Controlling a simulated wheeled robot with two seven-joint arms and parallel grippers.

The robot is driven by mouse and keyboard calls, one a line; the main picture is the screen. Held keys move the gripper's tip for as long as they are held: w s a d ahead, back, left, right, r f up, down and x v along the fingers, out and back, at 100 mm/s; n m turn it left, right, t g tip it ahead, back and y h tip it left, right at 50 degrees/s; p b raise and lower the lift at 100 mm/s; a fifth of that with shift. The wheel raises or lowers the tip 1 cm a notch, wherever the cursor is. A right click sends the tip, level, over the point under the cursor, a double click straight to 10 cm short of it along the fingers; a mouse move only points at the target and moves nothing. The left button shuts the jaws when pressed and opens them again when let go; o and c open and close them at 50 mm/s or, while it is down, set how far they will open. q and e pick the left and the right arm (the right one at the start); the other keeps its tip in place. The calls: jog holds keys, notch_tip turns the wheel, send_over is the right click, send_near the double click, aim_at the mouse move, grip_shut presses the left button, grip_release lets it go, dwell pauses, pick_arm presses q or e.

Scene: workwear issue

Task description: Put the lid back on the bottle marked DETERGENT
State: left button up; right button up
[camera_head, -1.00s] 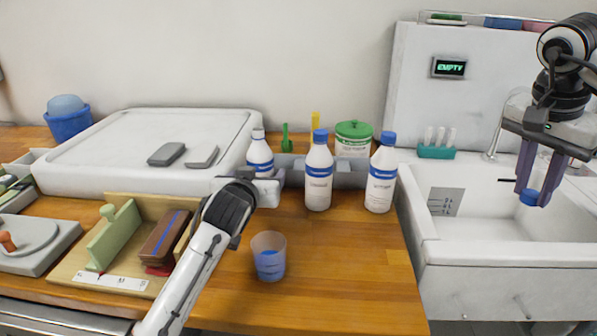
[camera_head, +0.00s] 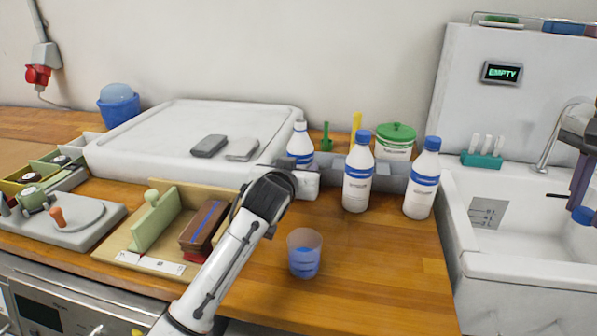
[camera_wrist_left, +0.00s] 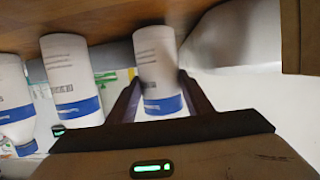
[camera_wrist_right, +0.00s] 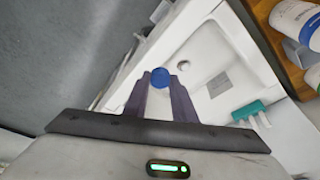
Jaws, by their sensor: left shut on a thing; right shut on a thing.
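A white bottle with a blue band and no lid (camera_head: 300,140) stands upright on the counter by the large tray. My left gripper (camera_head: 296,172) is shut on it; the left wrist view shows this bottle (camera_wrist_left: 157,60) between the fingers. Its label is too small to read. My right gripper (camera_head: 580,190), partly cut off at the right edge, is shut on a blue lid (camera_head: 583,215) above the sink. The lid also shows between the fingertips in the right wrist view (camera_wrist_right: 160,77). Two similar bottles with blue lids, a middle one (camera_head: 358,178) and a right one (camera_head: 422,185), stand beside it.
A clear cup with blue contents (camera_head: 304,256) stands in front of the bottles. A green-lidded tub (camera_head: 396,142) is behind them. A white sink (camera_head: 530,267) is at right, and a wooden fixture (camera_head: 120,245) at left. The front right counter is clear.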

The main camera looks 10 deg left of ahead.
aim_at(299, 132)
pick_arm(q)
jog(key=shift+r, duration=4.45)
jog(key=o, duration=0.6)
jog(key=c, duration=0.7)
jog(key=shift+c, duration=0.2)
